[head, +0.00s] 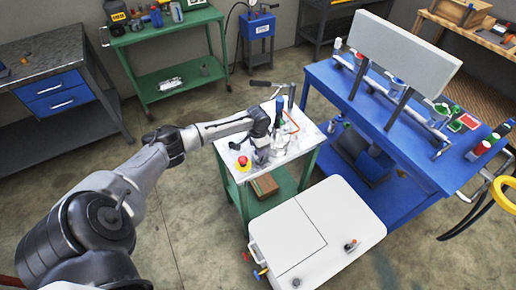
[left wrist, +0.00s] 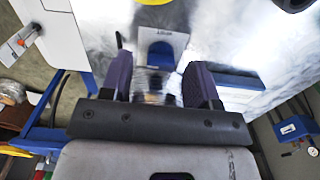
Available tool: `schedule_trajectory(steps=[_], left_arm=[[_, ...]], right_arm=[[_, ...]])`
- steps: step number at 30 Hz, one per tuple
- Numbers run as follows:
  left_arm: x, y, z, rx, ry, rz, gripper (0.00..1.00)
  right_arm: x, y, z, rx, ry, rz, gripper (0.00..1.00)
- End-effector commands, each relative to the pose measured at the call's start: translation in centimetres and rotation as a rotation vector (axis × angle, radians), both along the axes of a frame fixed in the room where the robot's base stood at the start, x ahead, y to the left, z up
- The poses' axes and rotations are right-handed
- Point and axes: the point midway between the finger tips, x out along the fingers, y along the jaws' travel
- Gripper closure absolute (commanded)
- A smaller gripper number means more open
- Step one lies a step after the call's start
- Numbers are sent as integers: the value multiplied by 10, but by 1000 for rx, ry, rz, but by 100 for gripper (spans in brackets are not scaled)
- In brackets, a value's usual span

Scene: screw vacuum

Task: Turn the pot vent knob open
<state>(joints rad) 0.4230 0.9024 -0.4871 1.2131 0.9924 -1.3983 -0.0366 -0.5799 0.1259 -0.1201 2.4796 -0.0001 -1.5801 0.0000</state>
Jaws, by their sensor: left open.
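My left arm reaches in from the left to a small white-topped bench (head: 307,130). My left gripper (head: 262,152) is low over the bench, beside a shiny clear or metal pot-like vessel (head: 281,147) that it partly hides. In the left wrist view my left gripper (left wrist: 160,65) is open, with dark purple fingers apart. A shiny ribbed cylindrical part (left wrist: 155,86) shows between the fingers; I cannot tell whether they touch it. A blue-and-white bracket (left wrist: 161,45) lies beyond it. I cannot make out the vent knob clearly. My right gripper is not in view.
A red-and-yellow stop button (head: 243,163) sits at the bench's near left corner. Dark upright parts (head: 278,112) and an orange tube stand behind the vessel. A white cabinet (head: 318,232) is in front. A blue workbench (head: 400,140) with piping is at right. Floor at left is clear.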

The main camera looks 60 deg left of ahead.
Motion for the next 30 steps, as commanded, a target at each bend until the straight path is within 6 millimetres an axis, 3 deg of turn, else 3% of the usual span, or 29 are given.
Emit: schedule_trajectory(steps=[15, 21, 30], left_arm=[[0, 0, 98, 2, -1, -1, 45], [0, 0, 119, 1, -2, 0, 45], [0, 0, 127, 1, 0, -1, 45]], right_arm=[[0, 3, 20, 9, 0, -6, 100], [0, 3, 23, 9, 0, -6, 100], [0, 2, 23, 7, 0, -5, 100]])
